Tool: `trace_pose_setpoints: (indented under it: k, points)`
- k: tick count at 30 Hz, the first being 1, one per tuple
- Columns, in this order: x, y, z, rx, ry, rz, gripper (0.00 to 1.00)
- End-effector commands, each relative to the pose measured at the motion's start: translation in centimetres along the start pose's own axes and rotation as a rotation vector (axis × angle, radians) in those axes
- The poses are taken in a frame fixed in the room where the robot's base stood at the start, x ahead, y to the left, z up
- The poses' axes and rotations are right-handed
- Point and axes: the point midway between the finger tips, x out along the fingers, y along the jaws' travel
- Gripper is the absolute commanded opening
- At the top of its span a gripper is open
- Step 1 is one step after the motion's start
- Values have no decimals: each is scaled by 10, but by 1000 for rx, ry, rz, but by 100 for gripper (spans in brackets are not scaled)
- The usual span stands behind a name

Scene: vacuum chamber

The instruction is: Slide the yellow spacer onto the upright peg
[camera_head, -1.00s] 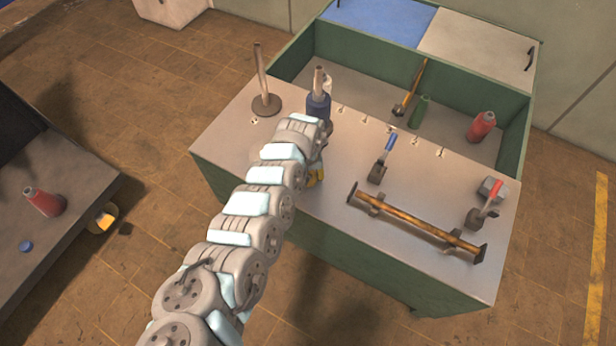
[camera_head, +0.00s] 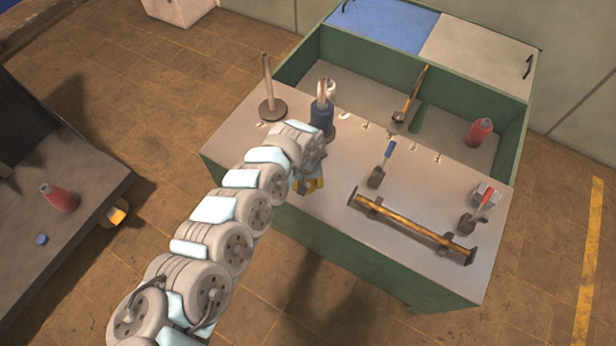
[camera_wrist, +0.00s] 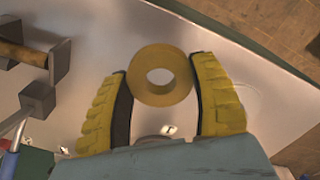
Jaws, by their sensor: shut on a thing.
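The yellow spacer (camera_wrist: 160,97) is a flat ring with a round hole, seen face-on in the wrist view. My gripper (camera_wrist: 162,80) is shut on its outer rim, one yellow finger on each side. In the head view my gripper (camera_head: 309,186) is over the near left part of the bench top; the spacer cannot be told apart there. A bare upright peg (camera_head: 267,85) stands on a dark round base at the bench's back left, beyond my gripper. A second post (camera_head: 322,92) beside it carries a blue sleeve (camera_head: 321,117).
The bench top (camera_head: 340,205) also holds a blue-handled clamp (camera_head: 382,165), a red-handled clamp (camera_head: 476,212) and a long brown bar (camera_head: 412,226) on supports. A green-walled bin behind holds a hammer (camera_head: 411,95) and a red bottle (camera_head: 479,131). The left table (camera_head: 85,185) is separate.

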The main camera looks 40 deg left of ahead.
Motion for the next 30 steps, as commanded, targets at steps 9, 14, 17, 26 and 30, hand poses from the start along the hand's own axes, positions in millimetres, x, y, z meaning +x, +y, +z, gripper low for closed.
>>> trace_pose_setpoints:
  k: [9,14,17,26,30]
  points:
    - [-17,-11,23,4,-4,-5,31]
    - [-24,-18,36,0,-4,-8,31]
    - [-26,-20,45,4,-6,-5,31]
    - [-35,-29,66,2,-4,-3,31]
    - [-37,-32,73,0,-5,-3,31]
